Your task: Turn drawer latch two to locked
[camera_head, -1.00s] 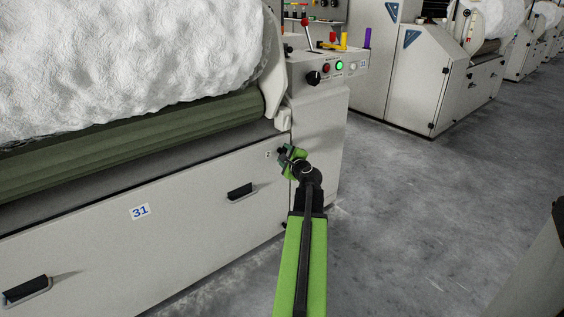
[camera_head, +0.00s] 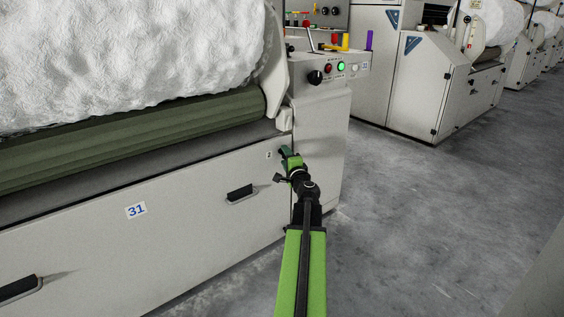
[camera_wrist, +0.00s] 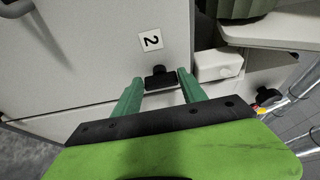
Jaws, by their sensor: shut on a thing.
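Drawer latch two is a small black piece (camera_wrist: 159,77) on the pale machine front, beside a white tag marked 2 (camera_wrist: 151,41). In the wrist view the tag's figure lies on its side. My gripper (camera_wrist: 161,84) has its two green fingers on either side of the latch and is shut on it. In the head view my gripper (camera_head: 287,152) is at the right end of the drawer front, just right of the small tag (camera_head: 269,155). The latch is hidden behind my gripper there, and its locked or unlocked position cannot be told.
A green roller (camera_head: 130,130) and white fibre roll lie above. A control panel (camera_head: 335,70) with a lit green button is above right. Grey floor at right is clear.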

